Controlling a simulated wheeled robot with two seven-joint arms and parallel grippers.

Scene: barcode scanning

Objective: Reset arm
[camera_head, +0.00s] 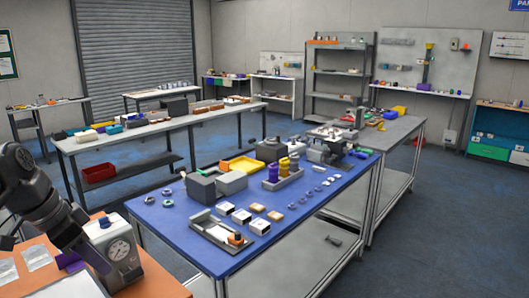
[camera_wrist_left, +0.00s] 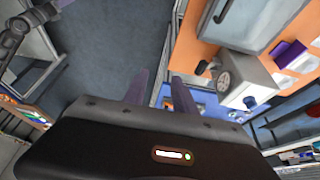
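My right gripper is in neither view.
A blue table (camera_head: 160,230) with small boxes, rings, a tray (camera_head: 205,222) and purple and yellow bottles stands ahead. A purple item (camera_wrist_left: 290,52) lies on the orange table. Workbenches and shelves stand farther back. Blue-grey floor (camera_head: 470,220) is clear at the right.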

